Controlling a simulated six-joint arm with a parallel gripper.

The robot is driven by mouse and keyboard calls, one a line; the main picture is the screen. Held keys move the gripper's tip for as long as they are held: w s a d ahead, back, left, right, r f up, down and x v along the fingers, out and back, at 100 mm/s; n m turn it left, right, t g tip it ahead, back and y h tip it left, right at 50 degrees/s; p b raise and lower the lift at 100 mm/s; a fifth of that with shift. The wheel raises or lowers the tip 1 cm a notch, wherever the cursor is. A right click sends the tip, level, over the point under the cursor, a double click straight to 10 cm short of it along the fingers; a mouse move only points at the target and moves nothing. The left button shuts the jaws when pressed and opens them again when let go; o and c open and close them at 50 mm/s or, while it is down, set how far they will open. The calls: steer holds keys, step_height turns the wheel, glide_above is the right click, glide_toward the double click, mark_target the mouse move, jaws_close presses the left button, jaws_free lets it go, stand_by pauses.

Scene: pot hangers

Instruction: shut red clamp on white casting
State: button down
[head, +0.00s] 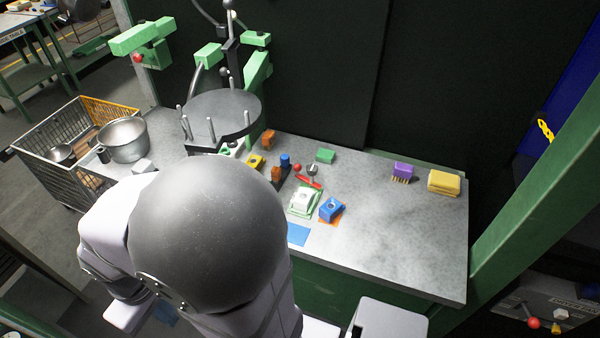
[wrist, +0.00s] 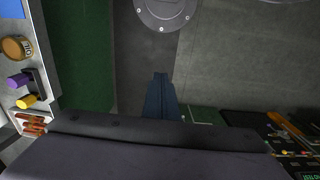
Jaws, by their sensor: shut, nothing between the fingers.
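The white casting (head: 302,199) sits in a green holder (head: 294,213) on the grey bench in the head view. The red clamp (head: 309,182) shows as a red bar just behind the casting; whether it bears on it is too small to tell. In the head view my arm hides my gripper. In the wrist view my gripper (wrist: 160,78) is shut and empty, pointing over floor, away from the casting and clamp. Neither of these shows in the wrist view.
A blue block (head: 331,209) is right of the casting, and a blue sheet (head: 298,234) in front. A black round table with pins (head: 222,112) stands behind left. A purple brush (head: 403,171) and yellow sponge (head: 444,182) lie right. The bench between is clear.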

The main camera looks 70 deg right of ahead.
steer(key=s+d+m+g+p, duration=0.1)
steer(key=s+d+m+p, duration=0.35)
steer(key=s+d, duration=0.85)
steer(key=s+d+m+g+p, duration=0.2)
steer(key=s+d+m+p, duration=0.3)
steer(key=s+d, duration=0.8)
steer(key=w+d+r+n+t+h+b, duration=0.1)
steer(key=w+d+n+t+h, duration=0.35)
steer(key=d, duration=0.95)
steer(key=w+d+r+n+t, duration=0.1)
steer(key=w, duration=0.4)
steer(key=w+d+r+n+t+h, duration=0.1)
steer(key=w+r+n, duration=0.1)
steer(key=w, duration=0.4)
steer(key=shift+w+n, duration=0.3)
steer(key=shift+f+t, duration=0.1)
steer(key=shift+t, duration=0.15)
